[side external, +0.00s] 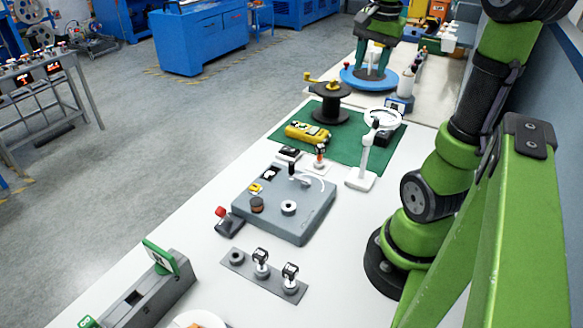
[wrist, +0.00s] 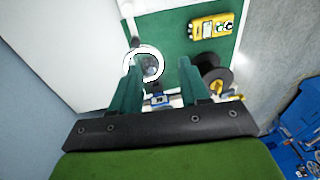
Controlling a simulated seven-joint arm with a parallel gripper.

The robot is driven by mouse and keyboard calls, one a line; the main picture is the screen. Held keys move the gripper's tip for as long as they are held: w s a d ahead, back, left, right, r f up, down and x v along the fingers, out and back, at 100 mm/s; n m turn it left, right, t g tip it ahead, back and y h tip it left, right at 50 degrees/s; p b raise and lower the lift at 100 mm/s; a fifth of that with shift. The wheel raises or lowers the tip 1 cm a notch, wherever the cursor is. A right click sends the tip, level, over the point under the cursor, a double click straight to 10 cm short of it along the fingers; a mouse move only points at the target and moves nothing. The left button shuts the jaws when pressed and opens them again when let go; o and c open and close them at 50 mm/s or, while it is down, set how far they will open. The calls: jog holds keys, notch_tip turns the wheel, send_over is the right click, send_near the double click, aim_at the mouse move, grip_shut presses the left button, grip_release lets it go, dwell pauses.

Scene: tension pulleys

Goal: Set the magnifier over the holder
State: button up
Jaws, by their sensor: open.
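The magnifier is a white ring lens on a jointed white stand; its ring (side external: 383,119) is at the right edge of the green mat, and its foot stands on the white table. A dark block (side external: 384,139), perhaps the holder, sits under or behind the ring. In the wrist view, the magnifier ring (wrist: 158,73) appears between the finger lines, with a dark shape seen through it. My gripper (side external: 372,70) is open and empty above the far part of the table, beyond the magnifier. Its fingers (wrist: 158,66) are spread, and the left one overlaps the ring in view.
A black spool (side external: 331,105) and a yellow device (side external: 307,132) lie on the green mat (side external: 345,148). A grey plate (side external: 287,222) with small parts stands nearer. A blue disc (side external: 352,80) is behind my gripper. White table is clear right of the grey plate.

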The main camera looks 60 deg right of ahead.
aim_at(377, 119)
jog(key=shift+s+d+r+m+g+y, duration=0.6)
jog(key=shift+s+d+r+m, duration=0.4)
jog(key=shift+s+m, duration=1)
jog(key=shift+m, duration=0.4)
jog(key=f, duration=1)
jog(key=w+f, duration=0.1)
jog(key=f, duration=0.4)
jog(key=shift+a+f, duration=0.1)
jog(key=shift+f, duration=0.3)
jog(key=shift+c, duration=0.3)
grip_shut()
